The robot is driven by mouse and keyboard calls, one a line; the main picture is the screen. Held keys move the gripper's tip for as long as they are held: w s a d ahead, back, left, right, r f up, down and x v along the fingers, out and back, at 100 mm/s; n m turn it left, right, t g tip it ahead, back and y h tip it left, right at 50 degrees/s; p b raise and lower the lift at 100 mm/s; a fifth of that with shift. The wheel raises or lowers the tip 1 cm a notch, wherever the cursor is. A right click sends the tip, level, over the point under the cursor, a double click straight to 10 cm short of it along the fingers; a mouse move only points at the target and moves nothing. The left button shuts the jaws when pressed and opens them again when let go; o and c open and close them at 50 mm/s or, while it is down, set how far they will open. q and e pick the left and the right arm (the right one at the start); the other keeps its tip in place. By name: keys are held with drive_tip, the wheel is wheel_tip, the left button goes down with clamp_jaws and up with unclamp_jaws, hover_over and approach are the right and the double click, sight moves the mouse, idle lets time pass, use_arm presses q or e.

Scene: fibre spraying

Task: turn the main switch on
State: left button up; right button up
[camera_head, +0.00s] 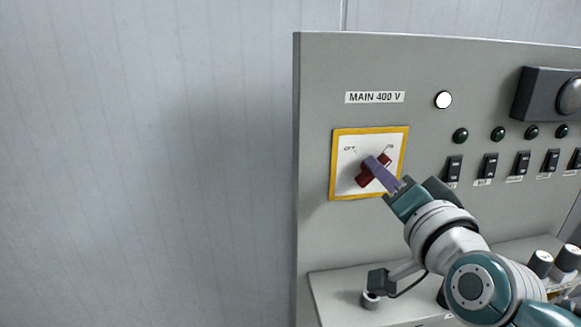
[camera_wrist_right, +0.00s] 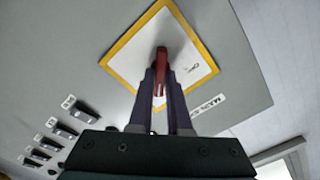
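The main switch is a red rotary handle (camera_head: 363,179) on a white plate with a yellow border (camera_head: 335,165), under the label MAIN 400 V (camera_head: 375,97). The handle is tilted, its upper end toward the ON mark at the plate's upper right. OFF is marked at the upper left. My right gripper (camera_head: 376,165) has its purple fingers at the handle, hiding part of it. In the right wrist view the red handle (camera_wrist_right: 162,58) lies between the two fingers (camera_wrist_right: 162,82), which close on it from both sides. My left gripper is not in view.
Dark green lamps (camera_head: 460,135) and a row of black rocker switches (camera_head: 454,168) are to the right. A ledge (camera_head: 335,290) with knobs juts out below. The wall at the left is bare.

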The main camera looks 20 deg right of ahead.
drive_tip(key=o, duration=0.4)
drive_tip(key=shift+s, duration=0.1)
drive_tip(key=b+v, duration=0.3)
drive_tip(key=v, duration=0.6)
drive_tip(key=shift+s+a, duration=0.2)
drive_tip(key=shift+s, duration=0.15)
